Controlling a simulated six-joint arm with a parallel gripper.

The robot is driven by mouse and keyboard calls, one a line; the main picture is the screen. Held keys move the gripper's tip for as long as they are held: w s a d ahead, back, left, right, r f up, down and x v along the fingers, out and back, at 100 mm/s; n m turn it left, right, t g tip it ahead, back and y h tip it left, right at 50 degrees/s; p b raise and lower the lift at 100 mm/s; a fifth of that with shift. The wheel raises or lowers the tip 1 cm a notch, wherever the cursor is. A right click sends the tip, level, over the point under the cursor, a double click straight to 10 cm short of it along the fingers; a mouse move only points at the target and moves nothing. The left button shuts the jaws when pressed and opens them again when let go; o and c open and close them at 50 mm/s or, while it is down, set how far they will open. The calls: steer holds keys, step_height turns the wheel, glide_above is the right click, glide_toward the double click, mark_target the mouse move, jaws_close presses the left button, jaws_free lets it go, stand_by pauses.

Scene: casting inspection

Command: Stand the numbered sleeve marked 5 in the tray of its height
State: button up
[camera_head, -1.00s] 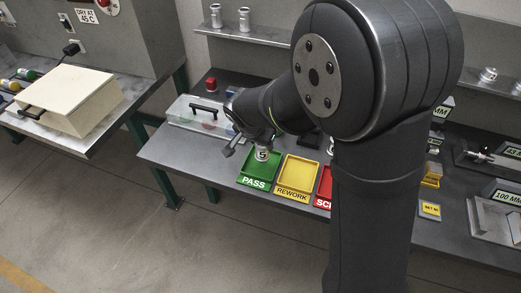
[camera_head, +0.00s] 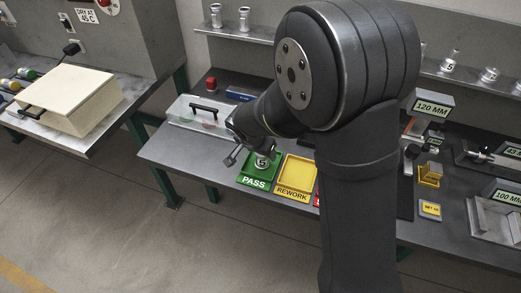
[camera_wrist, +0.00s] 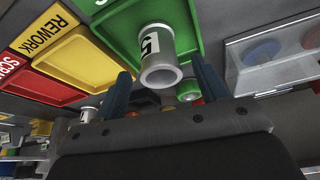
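A grey metal sleeve (camera_head: 263,162) with a white label marked 5 stands in the green PASS tray (camera_head: 248,182). In the wrist view the sleeve (camera_wrist: 158,66) shows its open end toward the camera, inside the green tray (camera_wrist: 190,12). My gripper (camera_head: 256,150) is at the sleeve from above. In the wrist view my gripper's (camera_wrist: 160,72) two blue fingers stand apart on either side of the sleeve, with visible gaps. A 120 MM sign (camera_head: 433,106) and a 100 MM tray (camera_head: 496,222) are on the right; my arm hides part of the bench between.
The yellow REWORK tray (camera_head: 297,174) is beside the green one, with a red tray (camera_wrist: 28,83) beyond it. A clear lidded box (camera_head: 196,113) is left of my gripper. Sleeves stand on the back shelf (camera_head: 470,77). A yellow block (camera_head: 429,174) is on the right.

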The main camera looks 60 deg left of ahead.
steer(key=v, duration=1.2)
steer(key=shift+r, duration=0.2)
steer(key=shift+w, duration=0.1)
steer(key=x, duration=1.2)
steer(key=shift+f, duration=0.35)
step_height(320, 180, up, 2)
steer(key=shift+r, duration=0.5)
